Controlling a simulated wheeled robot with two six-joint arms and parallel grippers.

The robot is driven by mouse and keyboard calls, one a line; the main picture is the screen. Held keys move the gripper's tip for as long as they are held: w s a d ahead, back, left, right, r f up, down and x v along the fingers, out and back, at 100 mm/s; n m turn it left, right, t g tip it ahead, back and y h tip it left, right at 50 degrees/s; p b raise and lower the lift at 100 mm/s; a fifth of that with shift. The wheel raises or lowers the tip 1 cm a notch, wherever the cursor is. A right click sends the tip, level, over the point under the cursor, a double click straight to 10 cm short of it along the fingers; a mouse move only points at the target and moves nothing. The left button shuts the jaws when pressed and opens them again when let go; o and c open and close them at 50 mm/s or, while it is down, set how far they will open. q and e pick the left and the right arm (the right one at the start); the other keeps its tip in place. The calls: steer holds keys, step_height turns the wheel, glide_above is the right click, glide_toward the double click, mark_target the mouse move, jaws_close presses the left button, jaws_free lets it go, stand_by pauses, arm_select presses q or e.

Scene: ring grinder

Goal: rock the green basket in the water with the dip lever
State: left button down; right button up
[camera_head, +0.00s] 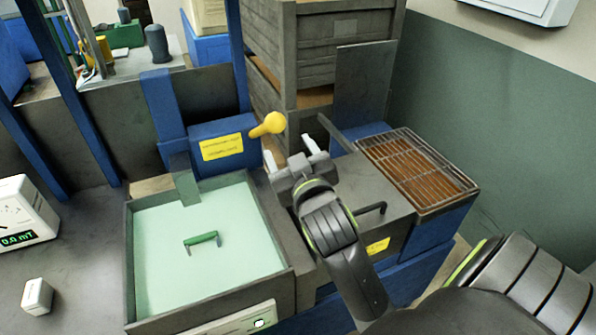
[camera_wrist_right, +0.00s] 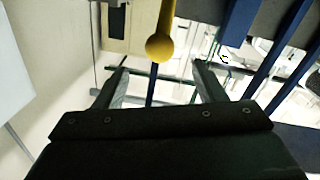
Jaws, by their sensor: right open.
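The dip lever has a yellow rounded knob (camera_head: 270,124) sticking out to the right of a blue box with a yellow label (camera_head: 222,147). The knob also shows in the right wrist view (camera_wrist_right: 160,47), lined up between my fingers. My right gripper (camera_head: 289,151) is open and empty, its fingertips just below and right of the knob, apart from it as far as I can tell. The tank (camera_head: 280,240) holds pale green water. A green handle (camera_head: 203,239) shows at the water; the rest of the basket is hidden. My left gripper is not in view.
A rusty grate (camera_head: 415,168) lies on a blue stand at the right. A grey box with a black handle (camera_head: 371,208) is beside my right forearm. Grey crates (camera_head: 340,50) stand behind. A meter (camera_head: 25,212) and a small white block (camera_head: 37,296) are at the left.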

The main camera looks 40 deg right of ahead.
steer(key=shift+p+v, duration=1.55)
steer(key=shift+v, duration=0.75)
